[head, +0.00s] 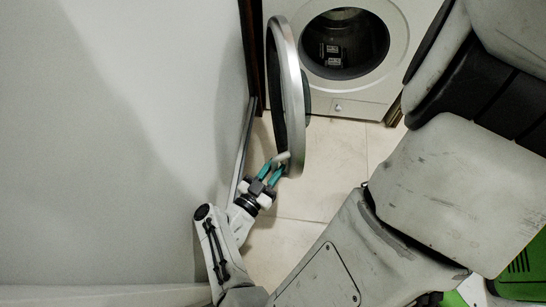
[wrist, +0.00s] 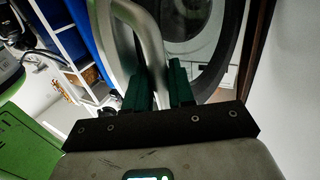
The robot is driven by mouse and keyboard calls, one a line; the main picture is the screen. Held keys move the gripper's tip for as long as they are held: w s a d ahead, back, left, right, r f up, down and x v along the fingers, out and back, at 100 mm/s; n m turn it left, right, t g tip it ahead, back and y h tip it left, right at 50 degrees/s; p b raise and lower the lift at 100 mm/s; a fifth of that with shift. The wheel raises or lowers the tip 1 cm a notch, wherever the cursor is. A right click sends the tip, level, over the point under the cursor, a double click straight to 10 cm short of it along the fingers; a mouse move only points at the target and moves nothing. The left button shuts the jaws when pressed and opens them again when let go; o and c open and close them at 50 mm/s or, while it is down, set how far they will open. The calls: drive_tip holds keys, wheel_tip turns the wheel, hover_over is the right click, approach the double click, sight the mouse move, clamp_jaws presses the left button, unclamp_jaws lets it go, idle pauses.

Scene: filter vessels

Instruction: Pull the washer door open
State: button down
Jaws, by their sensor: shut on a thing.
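The washer (head: 393,85) stands at the top of the head view, with its round drum opening (head: 322,67) uncovered. Its round door (head: 294,85) is swung out to the left and seen nearly edge-on. My gripper (head: 275,168) is at the lower edge of the door, its teal fingers shut on the door handle (head: 284,157). In the wrist view the pale curved handle (wrist: 152,48) runs down between the green fingers of my gripper (wrist: 161,85). The handle's lower end is hidden there.
A pale wall (head: 120,130) runs close along the left of the door and my arm. Tiled floor (head: 325,165) lies clear in front of the washer. In the wrist view a white shelf (wrist: 70,65) stands at the left.

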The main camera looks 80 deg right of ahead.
sight(273, 165)
drive_tip(key=shift+d+r, duration=0.1)
drive_tip(key=shift+d, duration=0.3)
drive_tip(key=c, duration=1.1)
unclamp_jaws()
drive_tip(key=shift+d, duration=0.1)
drive_tip(key=shift+s, duration=0.1)
drive_tip(key=shift+a, duration=0.4)
wheel_tip(273, 165, up, 4)
drive_tip(key=shift+d+p, duration=0.1)
drive_tip(key=shift+p, duration=1.15)
drive_tip(key=s+r+p, duration=0.1)
drive_tip(key=s+r, duration=0.1)
drive_tip(key=r, duration=0.1)
drive_tip(key=s+a+r+p, duration=0.1)
drive_tip(key=s+r+p, duration=0.1)
drive_tip(key=s, duration=0.1)
drive_tip(key=shift+r, duration=0.4)
drive_tip(key=s+a+r+p, duration=0.2)
drive_tip(key=s+r, duration=0.1)
drive_tip(key=s, duration=0.5)
drive_tip(key=shift+s+a, duration=0.2)
